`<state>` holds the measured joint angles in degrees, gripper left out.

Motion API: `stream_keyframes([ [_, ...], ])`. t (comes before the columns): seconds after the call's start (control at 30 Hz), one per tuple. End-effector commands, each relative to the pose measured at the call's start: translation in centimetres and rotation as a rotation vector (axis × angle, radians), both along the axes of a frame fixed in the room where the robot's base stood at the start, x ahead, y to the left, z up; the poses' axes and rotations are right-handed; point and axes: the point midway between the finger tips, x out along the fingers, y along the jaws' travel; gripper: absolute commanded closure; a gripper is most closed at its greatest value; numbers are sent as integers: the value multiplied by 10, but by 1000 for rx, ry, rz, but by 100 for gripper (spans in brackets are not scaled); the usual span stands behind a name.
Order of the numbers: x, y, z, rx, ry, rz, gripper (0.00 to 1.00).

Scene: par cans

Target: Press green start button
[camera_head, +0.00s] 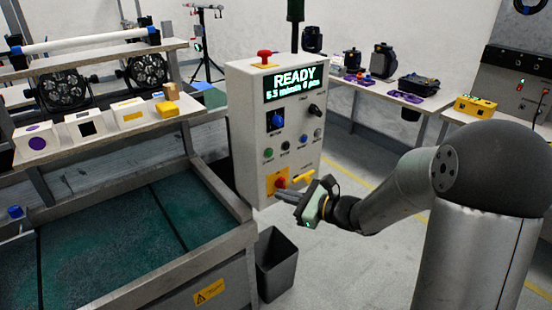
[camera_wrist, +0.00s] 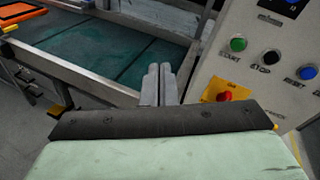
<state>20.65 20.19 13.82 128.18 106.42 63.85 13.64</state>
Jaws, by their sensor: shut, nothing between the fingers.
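The green start button (camera_wrist: 238,44) sits on the face of the grey control box, labelled START, at the left of a row with a black STOP button (camera_wrist: 271,57) and a blue RESET button (camera_wrist: 307,73). The start button also shows in the head view (camera_head: 268,153). The control box (camera_head: 246,135) has a lit READY display (camera_head: 295,82). My gripper (camera_head: 278,196) is shut and empty, in front of the lower part of the box, below the button row. In the wrist view its fingertips (camera_wrist: 159,68) are together, left of the box face and apart from the start button.
A red switch on a yellow plate (camera_wrist: 226,96) is below the start button, close to my fingers. A red knob (camera_head: 264,56) tops the box. A tank with a green bottom (camera_head: 110,235) lies to the left. A dark bin (camera_head: 277,265) stands below.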

Motion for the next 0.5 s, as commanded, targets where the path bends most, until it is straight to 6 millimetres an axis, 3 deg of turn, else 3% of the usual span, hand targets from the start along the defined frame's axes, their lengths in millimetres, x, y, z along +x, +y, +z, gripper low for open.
stream_keyframes([
  [0.1, 38, -29, -5, 156, 48, -172, 100],
  [0.2, 57, -47, -8, 246, 69, -270, 100],
  [0.33, 69, -61, -10, 305, 82, -337, 100],
  [0.5, 72, -64, -10, 317, 84, -351, 100],
])
